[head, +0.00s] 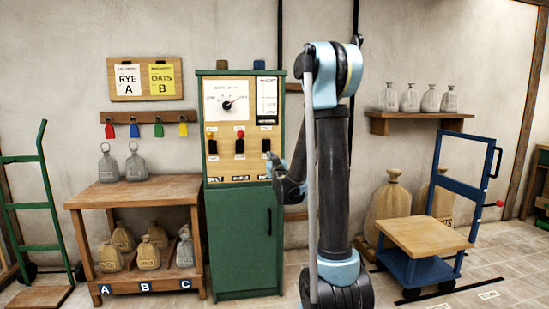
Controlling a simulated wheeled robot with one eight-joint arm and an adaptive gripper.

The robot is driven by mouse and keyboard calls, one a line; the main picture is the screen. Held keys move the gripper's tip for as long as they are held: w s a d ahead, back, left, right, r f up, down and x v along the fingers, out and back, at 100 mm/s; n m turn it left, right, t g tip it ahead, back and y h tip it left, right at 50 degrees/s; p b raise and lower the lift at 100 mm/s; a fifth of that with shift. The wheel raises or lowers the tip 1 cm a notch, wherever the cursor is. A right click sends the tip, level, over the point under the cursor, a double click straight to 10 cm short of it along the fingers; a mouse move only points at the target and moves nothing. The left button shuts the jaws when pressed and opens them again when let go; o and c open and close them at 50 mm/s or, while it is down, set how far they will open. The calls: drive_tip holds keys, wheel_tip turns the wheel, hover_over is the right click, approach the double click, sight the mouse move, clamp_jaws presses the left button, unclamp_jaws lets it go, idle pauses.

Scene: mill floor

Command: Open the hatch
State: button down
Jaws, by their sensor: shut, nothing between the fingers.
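A green control cabinet (240,235) stands against the wall, with a closed lower door and a small dark handle near the door's right edge. Its upper panel (225,140) carries a dial with a black pointer (235,101) and three black switches or levers. A red lamp or knob shows above the middle one. My gripper (273,162) is shut and empty, just at the right side of the panel near the right-hand black lever (266,146). I cannot tell whether it touches the lever. No part is clearly marked as the hatch; panel labels are too small to read.
A wooden bench (140,192) with weights and several sacks stands left, under hooks with colored tags (158,131). A green hand truck (45,190) is far left. A blue cart (430,268) and sacks (388,210) stand right, below a shelf (420,116).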

drive_tip(key=shift+w+f, duration=0.25)
drive_tip(key=shift+f, duration=1.15)
drive_tip(key=shift+s+f, duration=0.1)
drive_tip(key=shift+s, duration=0.1)
drive_tip(key=shift+w+r, duration=0.4)
drive_tip(key=s+r, duration=0.1)
drive_tip(key=s, duration=0.8)
drive_tip(key=shift+s+d, duration=0.3)
drive_tip(key=shift+s, duration=0.1)
